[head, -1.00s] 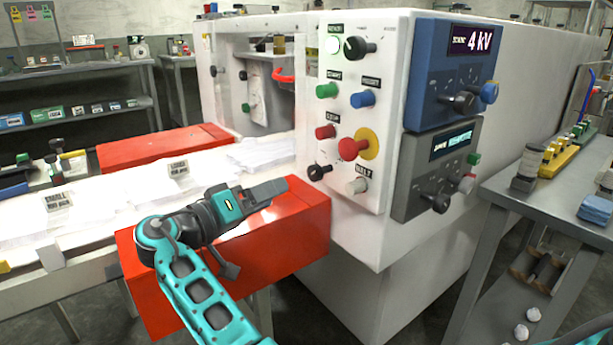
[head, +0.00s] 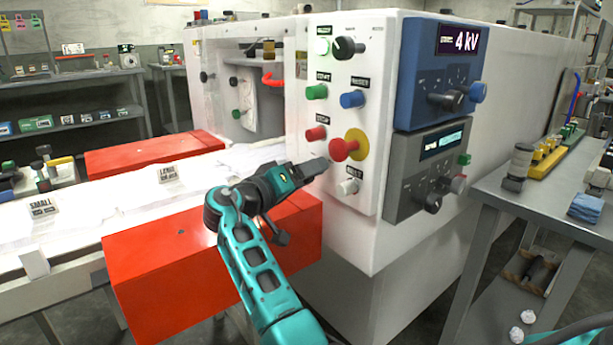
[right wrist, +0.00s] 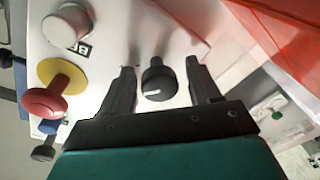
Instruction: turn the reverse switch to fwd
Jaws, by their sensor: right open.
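In the right wrist view, a round black knob (right wrist: 153,83) with a white pointer line stands on the white panel; I take it as the reverse switch. Its label is not readable. My right gripper (right wrist: 160,67) is open, with one dark finger on each side of the knob and a gap to each. In the head view the right gripper (head: 318,167) is at the lower left of the white control panel (head: 374,110) and hides the knob.
Close by are a red mushroom button on a yellow disc (head: 362,143), a pale knob (head: 347,187) and a red button (head: 316,133). A red box (head: 190,265) lies below my arm. Grey and blue modules with knobs stand to the right.

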